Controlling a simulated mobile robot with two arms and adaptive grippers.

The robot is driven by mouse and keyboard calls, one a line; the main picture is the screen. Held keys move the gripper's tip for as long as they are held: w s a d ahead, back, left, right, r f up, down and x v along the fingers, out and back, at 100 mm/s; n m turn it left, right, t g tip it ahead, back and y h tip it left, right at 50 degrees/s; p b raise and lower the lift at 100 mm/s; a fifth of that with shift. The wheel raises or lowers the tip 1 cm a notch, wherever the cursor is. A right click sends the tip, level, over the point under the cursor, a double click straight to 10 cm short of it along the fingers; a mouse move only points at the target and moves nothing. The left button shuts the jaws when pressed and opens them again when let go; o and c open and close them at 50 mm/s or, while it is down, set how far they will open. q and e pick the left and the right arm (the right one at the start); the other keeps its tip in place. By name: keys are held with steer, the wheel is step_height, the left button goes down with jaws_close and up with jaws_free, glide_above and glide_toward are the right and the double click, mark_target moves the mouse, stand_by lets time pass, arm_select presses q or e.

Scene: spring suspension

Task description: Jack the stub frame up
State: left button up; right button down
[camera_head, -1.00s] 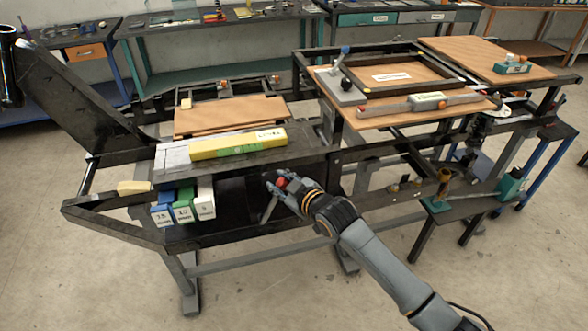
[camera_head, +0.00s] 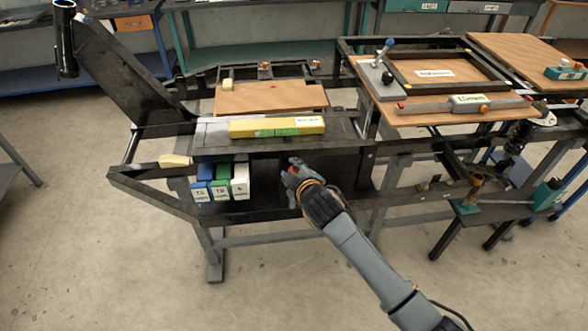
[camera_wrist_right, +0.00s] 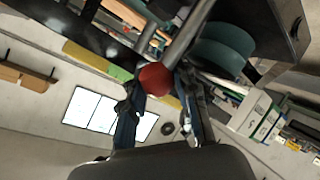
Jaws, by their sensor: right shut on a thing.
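My right gripper (camera_head: 292,172) is at the dark lower bay of the black steel frame (camera_head: 345,157). It is shut on a red ball knob (camera_wrist_right: 155,78), which sits between its fingertips in the right wrist view. A grey rod (camera_wrist_right: 188,32) runs from the knob up and right in that view. What the rod joins is not clear. A teal round part (camera_wrist_right: 225,50) is close beside it. In the head view the gripper hides most of the knob and rod. My left gripper is in neither view.
Blue, green and white labelled blocks (camera_head: 240,184) stand left of my gripper. A yellow bar (camera_head: 277,126) lies on the shelf above. Wooden boards (camera_head: 270,97) lie behind it. A small stand (camera_head: 490,203) is to the right. The floor in front is clear.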

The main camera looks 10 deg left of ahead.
steer(key=shift+s+f, duration=0.3)
steer(key=shift+f, duration=0.35)
steer(key=c, duration=0.9)
jaws_free()
steer(key=shift+a, duration=0.1)
steer(key=shift+r, duration=0.25)
steer(key=shift+r, duration=0.1)
steer(key=shift+s+d+r, duration=0.15)
steer(key=shift+s+d, duration=0.05)
steer(key=v, duration=1.1)
steer(key=shift+s+r, duration=0.1)
steer(key=shift+s, duration=0.1)
